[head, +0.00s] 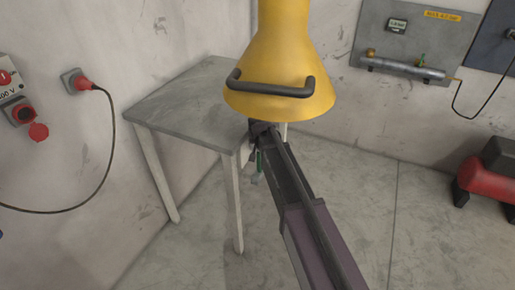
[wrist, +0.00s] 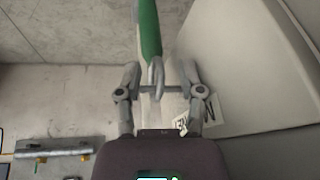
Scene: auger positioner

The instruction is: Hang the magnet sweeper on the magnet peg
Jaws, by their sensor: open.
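A green-handled tool (wrist: 149,30) with a grey, hook-like end, likely the magnet sweeper, shows in the wrist view. Its grey end lies between the fingers of my gripper (wrist: 160,70), which is open. I cannot tell whether the fingers touch it. In the head view my gripper (head: 262,128) is at the table's right edge, partly hidden under the yellow hood. A small green part (head: 259,166) shows just below it, beside the table. I cannot make out the magnet peg in either view.
The grey table (head: 185,100) has a bare top. The yellow hood (head: 283,60) with a dark handle is close above my gripper. A wall panel (head: 415,40) with a metal cylinder and a red machine (head: 485,178) are at the right. The floor between is clear.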

